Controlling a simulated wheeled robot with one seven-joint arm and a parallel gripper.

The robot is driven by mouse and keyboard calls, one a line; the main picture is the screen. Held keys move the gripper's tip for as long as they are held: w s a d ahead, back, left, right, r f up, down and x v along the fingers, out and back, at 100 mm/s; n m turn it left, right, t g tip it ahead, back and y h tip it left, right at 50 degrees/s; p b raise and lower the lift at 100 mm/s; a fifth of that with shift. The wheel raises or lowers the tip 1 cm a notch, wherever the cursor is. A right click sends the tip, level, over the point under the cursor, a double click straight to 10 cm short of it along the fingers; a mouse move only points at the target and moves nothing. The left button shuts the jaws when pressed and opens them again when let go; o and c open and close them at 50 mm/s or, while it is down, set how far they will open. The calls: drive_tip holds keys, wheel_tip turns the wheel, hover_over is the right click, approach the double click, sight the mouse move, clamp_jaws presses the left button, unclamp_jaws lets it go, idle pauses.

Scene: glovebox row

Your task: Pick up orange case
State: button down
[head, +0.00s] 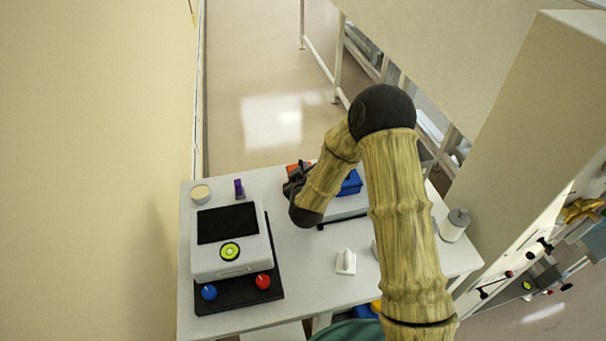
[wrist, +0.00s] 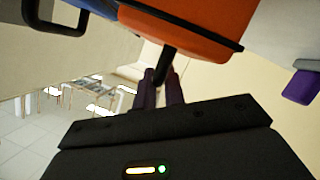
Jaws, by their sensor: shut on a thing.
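The orange case (head: 298,167) shows as a small patch at the far edge of the white table, mostly hidden behind my gripper (head: 292,186). In the wrist view the orange case (wrist: 185,35) fills the top middle, with a dark band along its edge. A black handle-like part runs from it down between the fingertips of my gripper (wrist: 163,82). The fingers are shut on that part. I cannot tell whether the case rests on the table or hangs just above it.
A blue case (head: 350,183) stands right of my gripper. A purple object (head: 239,188), a round pale tin (head: 200,194) and a device with a dark screen (head: 228,223) are left. A small white item (head: 345,262) and white bottle (head: 454,224) are nearer and right.

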wheel_tip(320, 180, up, 9)
drive_tip(key=shift+r+b, duration=0.15)
drive_tip(key=shift+b, duration=0.5)
drive_tip(key=shift+a, duration=0.1)
idle(0.3)
